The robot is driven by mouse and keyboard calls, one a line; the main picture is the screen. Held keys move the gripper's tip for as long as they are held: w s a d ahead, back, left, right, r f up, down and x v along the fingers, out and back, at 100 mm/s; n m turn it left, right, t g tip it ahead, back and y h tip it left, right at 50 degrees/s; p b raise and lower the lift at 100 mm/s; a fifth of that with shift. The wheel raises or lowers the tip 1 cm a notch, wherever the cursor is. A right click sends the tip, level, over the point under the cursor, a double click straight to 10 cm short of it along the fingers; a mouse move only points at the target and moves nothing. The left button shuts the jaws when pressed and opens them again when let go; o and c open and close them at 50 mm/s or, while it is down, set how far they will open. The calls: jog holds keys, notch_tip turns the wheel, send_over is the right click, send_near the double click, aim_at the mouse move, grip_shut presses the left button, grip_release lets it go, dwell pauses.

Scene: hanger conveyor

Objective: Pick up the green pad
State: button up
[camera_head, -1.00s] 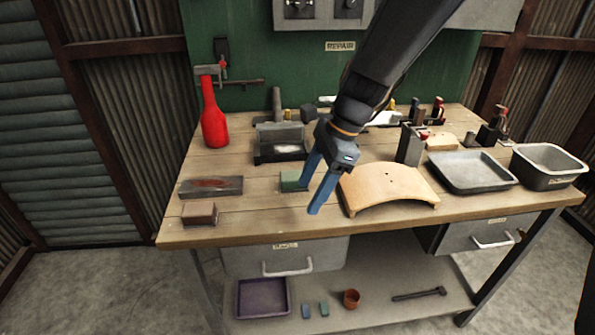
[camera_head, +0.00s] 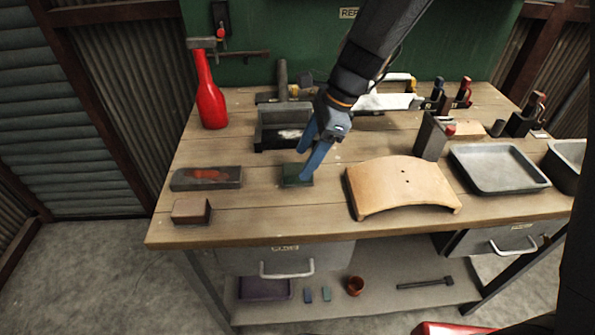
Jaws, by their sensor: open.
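The green pad (camera_head: 291,182) is a small dark green block lying on the wooden workbench (camera_head: 260,215), left of the curved tan board. My gripper (camera_head: 304,164) is open, with its blue fingers pointing down at the pad. One finger overlaps the pad's right part in the picture and the other is at its back edge. I cannot tell whether the fingers touch it or straddle it.
A curved board (camera_head: 403,187) stands close on the right. A dark tray (camera_head: 283,127) is behind the pad. A metal tray (camera_head: 498,168) is on the right.

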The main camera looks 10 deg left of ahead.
aim_at(298, 168)
jog(key=shift+p+x, duration=0.65)
jog(key=shift+x, duration=1.75)
jog(key=shift+a, duration=0.15)
jog(key=shift+r, duration=0.1)
jog(key=c, duration=1.1)
notch_tip(298, 168, up, 10)
jog(key=shift+b, duration=0.8)
